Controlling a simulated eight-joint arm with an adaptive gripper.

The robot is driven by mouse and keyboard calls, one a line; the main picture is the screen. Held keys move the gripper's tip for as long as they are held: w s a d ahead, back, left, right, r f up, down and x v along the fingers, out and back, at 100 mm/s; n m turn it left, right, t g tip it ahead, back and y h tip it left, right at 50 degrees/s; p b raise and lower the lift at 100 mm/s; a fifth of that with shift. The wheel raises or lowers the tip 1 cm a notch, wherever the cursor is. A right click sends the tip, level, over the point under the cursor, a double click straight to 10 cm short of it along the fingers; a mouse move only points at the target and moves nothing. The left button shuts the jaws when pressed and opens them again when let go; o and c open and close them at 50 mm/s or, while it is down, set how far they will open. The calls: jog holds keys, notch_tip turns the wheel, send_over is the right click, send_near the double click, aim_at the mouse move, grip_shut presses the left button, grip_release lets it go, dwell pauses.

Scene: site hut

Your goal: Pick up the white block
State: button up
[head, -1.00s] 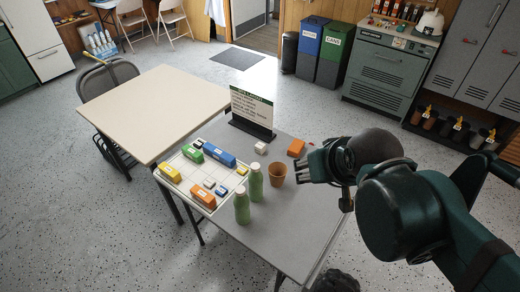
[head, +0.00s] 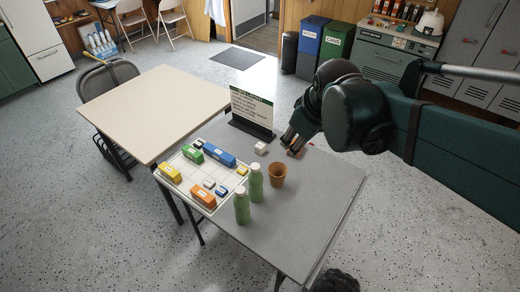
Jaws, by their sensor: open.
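A small white block (head: 260,148) sits on the grey table (head: 320,190), in front of the black-based sign. My gripper (head: 289,143) is open and empty, to the right of the white block and apart from it. Its fingers point down and left, over an orange block (head: 296,153) that they partly hide. I cannot tell the exact height of the fingertips above the table.
A sign (head: 251,108) stands behind the white block. A brown cup (head: 277,175) and two green bottles (head: 242,207) (head: 256,183) stand nearer the front. A white gridded board (head: 178,161) with several coloured blocks lies at left. The table's right front is clear.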

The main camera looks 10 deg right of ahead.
jog(key=w+a+f+n+g, duration=0.15)
jog(key=w+n, duration=0.35)
jog(key=w, duration=0.5)
jog(key=n+g, duration=0.4)
jog(key=n, duration=1.1)
send_over(260, 145)
jog(key=f, duration=2.4)
jog(key=shift+s+f+p, duration=0.2)
jog(key=shift+p, duration=0.2)
jog(key=shift+w+f, duration=0.2)
jog(key=shift+f, duration=0.3)
jog(key=shift+f, duration=1.3)
